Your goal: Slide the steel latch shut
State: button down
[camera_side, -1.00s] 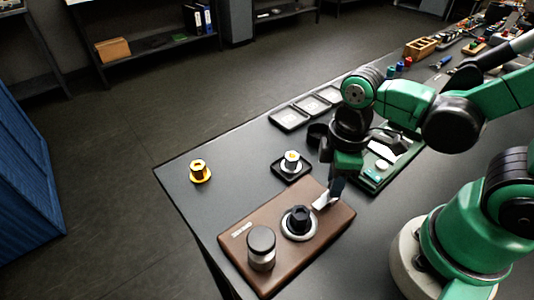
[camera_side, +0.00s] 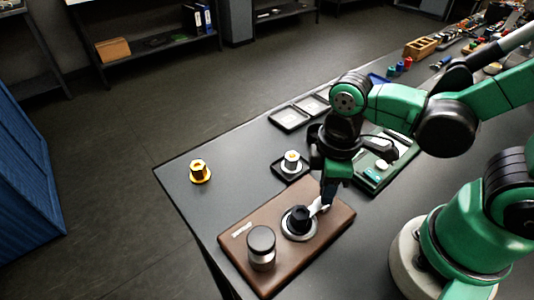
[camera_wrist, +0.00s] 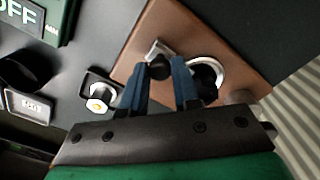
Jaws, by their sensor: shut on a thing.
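The steel latch (camera_side: 317,207) is a small bright metal piece on the brown base (camera_side: 338,220), right beside the black fitting in its pale ring (camera_side: 299,224). My gripper (camera_side: 326,198) points down at the latch and is shut on it. In the wrist view, the latch's bright bent plate (camera_wrist: 160,47) shows just beyond my fingertips (camera_wrist: 160,72), with a dark knob between the blue fingers. The ring (camera_wrist: 218,72) lies to the right, partly hidden by a finger. Whether the latch touches the ring is hard to tell.
A white-and-gold fitting on a black tray (camera_side: 280,172) sits behind the base, and a gold fitting (camera_side: 199,172) stands farther left. A green case (camera_side: 375,180) lies behind my gripper.

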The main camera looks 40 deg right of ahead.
jog(key=shift+a, duration=0.25)
jog(key=c, duration=0.7)
grip_release()
jog(key=shift+o, duration=0.2)
jog(key=shift+d+r, duration=0.1)
jog(key=shift+r, duration=2.7)
